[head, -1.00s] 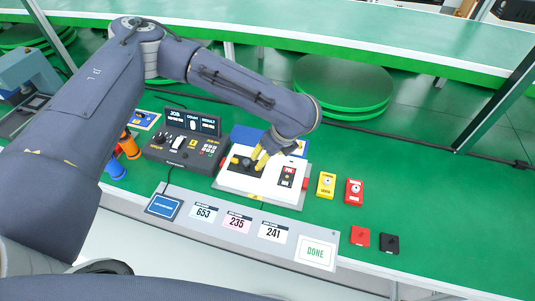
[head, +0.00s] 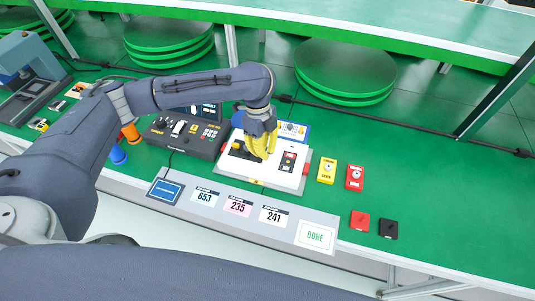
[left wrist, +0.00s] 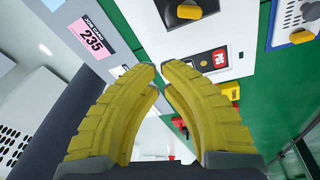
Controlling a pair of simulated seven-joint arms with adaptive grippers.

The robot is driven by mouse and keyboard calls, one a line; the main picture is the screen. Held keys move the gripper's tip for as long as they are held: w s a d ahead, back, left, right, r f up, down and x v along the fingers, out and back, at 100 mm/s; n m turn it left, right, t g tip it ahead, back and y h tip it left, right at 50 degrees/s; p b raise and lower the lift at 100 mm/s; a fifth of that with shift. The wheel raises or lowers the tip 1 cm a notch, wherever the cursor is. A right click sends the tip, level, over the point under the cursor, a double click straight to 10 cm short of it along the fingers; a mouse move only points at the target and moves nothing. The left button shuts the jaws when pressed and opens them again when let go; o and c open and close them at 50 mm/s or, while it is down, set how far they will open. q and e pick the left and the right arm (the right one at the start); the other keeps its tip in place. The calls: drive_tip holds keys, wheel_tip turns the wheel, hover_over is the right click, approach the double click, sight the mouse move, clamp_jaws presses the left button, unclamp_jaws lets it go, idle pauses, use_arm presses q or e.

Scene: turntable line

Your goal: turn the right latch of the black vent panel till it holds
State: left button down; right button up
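The white board (head: 230,181) lies in the middle of the green table in the head view. On its left half is a black part with a yellow knob (head: 238,146), apparently the black vent panel, partly hidden by my gripper. A yellow knob on black (left wrist: 190,11) also shows at the top of the left wrist view. My left gripper (head: 262,157) points down over the board, right of that knob. In the left wrist view its yellow fingertips (left wrist: 158,68) are a narrow gap apart with nothing between them. The right latch cannot be made out for certain. My right gripper is out of view.
A dark control box (head: 185,135) stands left of the board, and a blue plate (head: 292,130) lies behind it. Yellow (head: 327,172) and red (head: 354,177) blocks stand to the right. A grey strip with cards (head: 255,232) runs in front.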

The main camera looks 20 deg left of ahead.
sight(266, 162)
use_arm(q)
wheel_tip(266, 162, up, 4)
drive_tip(key=w+f+m+h, duration=0.1)
drive_tip(key=w+h, duration=0.1)
drive_tip(key=w, duration=0.1)
drive_tip(key=shift+m, duration=0.5)
drive_tip(key=x, duration=0.6)
drive_tip(key=s+x, duration=0.1)
drive_tip(key=x, duration=0.2)
drive_tip(key=shift+d+f, duration=0.1)
drive_tip(key=shift+f, duration=0.1)
drive_tip(key=shift+w+a, duration=0.55)
drive_tip(key=shift+a, duration=0.35)
drive_tip(key=shift+w+a, duration=0.5)
drive_tip(key=shift+a, duration=0.4)
drive_tip(key=shift+a, duration=0.1)
